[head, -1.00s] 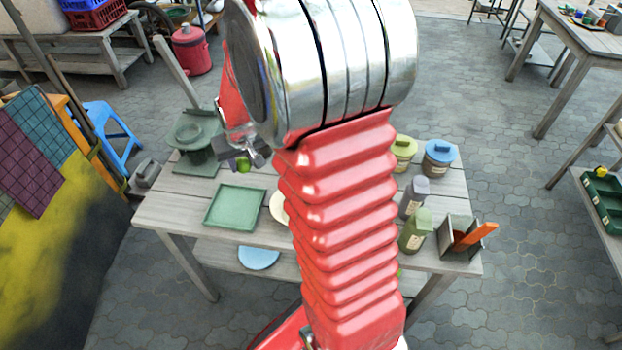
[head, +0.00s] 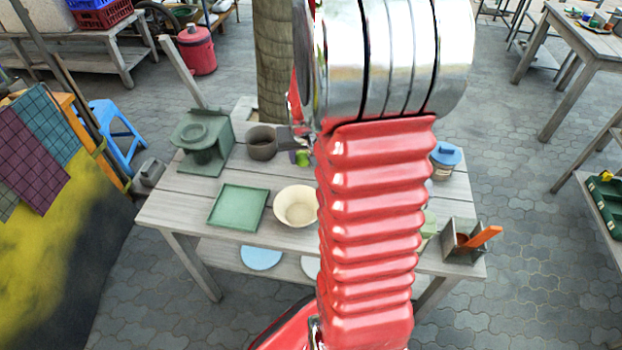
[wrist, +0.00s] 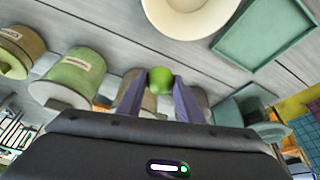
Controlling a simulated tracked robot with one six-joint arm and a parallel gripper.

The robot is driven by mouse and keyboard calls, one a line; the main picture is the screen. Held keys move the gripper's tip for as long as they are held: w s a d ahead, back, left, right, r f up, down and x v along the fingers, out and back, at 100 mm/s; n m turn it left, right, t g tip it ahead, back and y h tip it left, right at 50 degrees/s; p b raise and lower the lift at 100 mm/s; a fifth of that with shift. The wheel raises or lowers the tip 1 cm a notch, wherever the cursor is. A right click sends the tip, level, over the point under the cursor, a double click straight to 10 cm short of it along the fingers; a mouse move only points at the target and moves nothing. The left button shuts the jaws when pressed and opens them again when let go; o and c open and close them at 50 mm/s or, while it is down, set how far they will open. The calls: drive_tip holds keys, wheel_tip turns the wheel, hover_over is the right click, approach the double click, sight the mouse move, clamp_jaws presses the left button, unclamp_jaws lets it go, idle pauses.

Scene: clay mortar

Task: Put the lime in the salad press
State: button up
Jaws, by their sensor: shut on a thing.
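My gripper (head: 301,147) is shut on the green lime (head: 303,158), held above the back of the table. In the wrist view the lime (wrist: 160,80) sits between the two fingertips. A dark brown-grey clay pot, like a mortar (head: 262,146), stands on the table left of my gripper. Left of it is a green square stand with a round dish on top (head: 203,140); the stand also shows at the right of the wrist view (wrist: 240,107). I cannot tell which of these two is the salad press. My arm hides part of the table.
A cream bowl (head: 296,190) and a green square tray (head: 228,217) stand at the front. Lidded jars stand at the right, including a blue-lidded one (head: 445,158) and a green one (wrist: 75,75). A holder (head: 461,248) has an orange-handled tool. A post rises behind the table.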

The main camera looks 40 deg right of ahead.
wheel_tip(320, 180, down, 6)
drive_tip(key=shift+r, duration=0.15)
idle(0.3)
drive_tip(key=shift+f, duration=1.9)
drive_tip(key=o, duration=1.1)
drive_tip(key=shift+f, duration=0.1)
drive_tip(key=shift+r, duration=0.2)
drive_tip(key=v, duration=1.2)
drive_tip(key=shift+w, duration=0.1)
